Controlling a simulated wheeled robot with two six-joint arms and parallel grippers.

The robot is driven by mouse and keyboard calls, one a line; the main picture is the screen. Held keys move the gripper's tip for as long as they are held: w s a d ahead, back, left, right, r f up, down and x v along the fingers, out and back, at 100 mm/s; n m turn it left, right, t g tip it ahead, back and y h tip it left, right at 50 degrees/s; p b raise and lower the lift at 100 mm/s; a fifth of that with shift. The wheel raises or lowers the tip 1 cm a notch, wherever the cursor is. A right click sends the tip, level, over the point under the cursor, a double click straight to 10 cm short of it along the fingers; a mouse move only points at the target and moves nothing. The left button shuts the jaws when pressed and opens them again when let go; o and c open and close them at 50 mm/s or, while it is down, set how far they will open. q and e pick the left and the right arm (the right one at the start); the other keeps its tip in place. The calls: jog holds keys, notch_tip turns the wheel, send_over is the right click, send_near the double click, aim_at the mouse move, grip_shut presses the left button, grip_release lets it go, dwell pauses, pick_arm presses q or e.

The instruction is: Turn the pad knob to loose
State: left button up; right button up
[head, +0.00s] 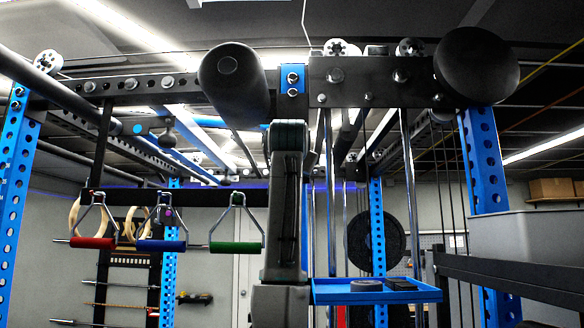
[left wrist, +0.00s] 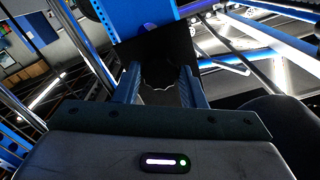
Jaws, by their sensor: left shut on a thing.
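The pad knob (left wrist: 158,74) is a dark, scalloped knob on a black plate in the left wrist view. My left gripper (left wrist: 160,88) has its two blue fingers on either side of it, shut on it. The knob's setting cannot be read. In the head view my left arm rises through the middle to the black beam with padded rollers. The gripper's fingers and the knob are hidden there. A black roller pad (head: 225,85) is left of the arm, and another (head: 477,66) is at the right. My right gripper is not in view.
A blue perforated bracket (head: 292,79) sits on the beam, close above my arm. Handles with red, blue and green grips (head: 237,247) hang at the left. A blue tray (head: 370,294) with dark items is right of the arm. A grey bin (head: 525,250) stands at the right.

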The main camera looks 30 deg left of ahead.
pick_arm(q)
jog(key=shift+n+b, duration=0.3)
jog(key=shift+n, duration=3.6)
jog(key=o, duration=1)
jog(key=shift+w, duration=0.1)
jog(key=b+v, duration=0.5)
jog(key=v, duration=0.6)
jog(key=shift+b, duration=0.3)
